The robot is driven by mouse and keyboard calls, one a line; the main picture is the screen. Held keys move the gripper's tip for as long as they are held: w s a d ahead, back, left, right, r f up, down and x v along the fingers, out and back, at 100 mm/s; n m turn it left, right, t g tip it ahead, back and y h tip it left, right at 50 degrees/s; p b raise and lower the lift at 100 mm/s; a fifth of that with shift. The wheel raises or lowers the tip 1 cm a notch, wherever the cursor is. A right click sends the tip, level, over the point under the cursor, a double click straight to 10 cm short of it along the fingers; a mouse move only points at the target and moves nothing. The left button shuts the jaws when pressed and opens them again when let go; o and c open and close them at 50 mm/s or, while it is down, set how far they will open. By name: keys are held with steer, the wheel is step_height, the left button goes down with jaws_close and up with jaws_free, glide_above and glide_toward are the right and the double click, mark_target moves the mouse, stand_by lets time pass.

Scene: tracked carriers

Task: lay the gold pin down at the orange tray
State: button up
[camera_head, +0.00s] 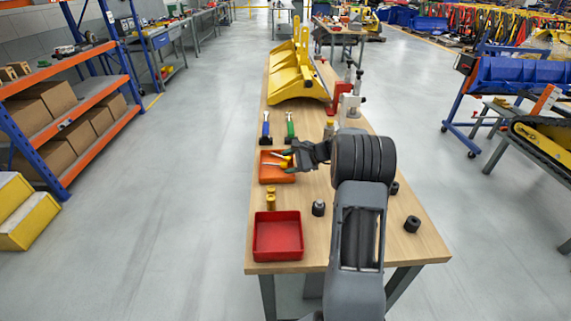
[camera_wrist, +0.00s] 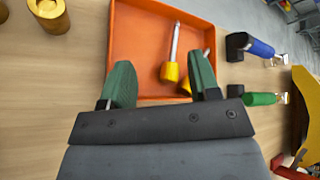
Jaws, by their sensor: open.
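The orange tray (camera_head: 274,179) lies on the workbench, and its floor and walls fill the middle of the wrist view (camera_wrist: 135,40). A pin with a pale metal shaft and a gold-yellow head (camera_wrist: 168,72) lies in the tray. A second gold-yellow head (camera_wrist: 185,87) shows beside my right-hand finger, which partly hides it. My gripper (camera_wrist: 163,62) is open, with its green fingers spread over the tray's near part. In the head view my gripper (camera_head: 291,158) is at the tray's upper right. I cannot tell whether the fingers touch either piece.
Dark cylinders (camera_head: 318,208) stand to the right. A yellow bucket (camera_head: 296,75) occupies the bench's far part.

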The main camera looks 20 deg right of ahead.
steer(key=v, duration=1.2)
steer(key=s+a+r+n+g+h+p, duration=0.15)
steer(key=s+a+n, duration=0.25)
steer(key=a, duration=0.5)
steer(key=s+a+r+n+g+h+p, duration=0.1)
steer(key=s+a+r+n+g+h, duration=0.25)
steer(key=a, duration=0.55)
steer(key=s+a+n+h+p, duration=0.2)
steer(key=s+a+n+h, duration=0.2)
steer(key=s+n, duration=0.6)
steer(key=shift+s+a+f+t, duration=0.2)
steer(key=shift+s+a+t, duration=0.35)
steer(key=shift+s, duration=1.6)
steer(key=shift+a, duration=0.15)
